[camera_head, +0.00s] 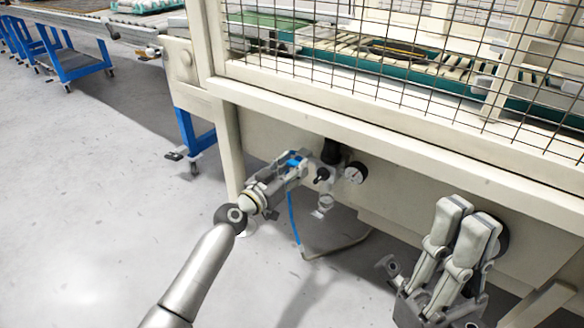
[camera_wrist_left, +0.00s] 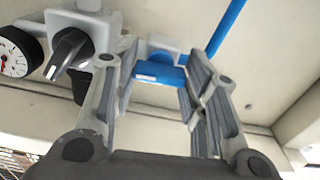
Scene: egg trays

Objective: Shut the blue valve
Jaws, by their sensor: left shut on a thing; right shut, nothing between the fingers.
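The blue valve (camera_head: 292,161) sits on a pneumatic unit under the machine's front beam. In the left wrist view the blue valve (camera_wrist_left: 160,73) is a short blue piece on a grey body, with a blue hose beside it. My left gripper (camera_head: 290,168) reaches it from the lower left. My right gripper (camera_head: 468,212) is at the lower right, fingers up, shut and empty, well apart from the valve.
A black knob (camera_head: 322,175) and a round pressure gauge (camera_head: 355,172) are close to the valve's right. A blue hose (camera_head: 293,218) hangs below. The machine's cream beam (camera_head: 330,122) and wire mesh guard are above. Open grey floor (camera_head: 90,220) lies to the left.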

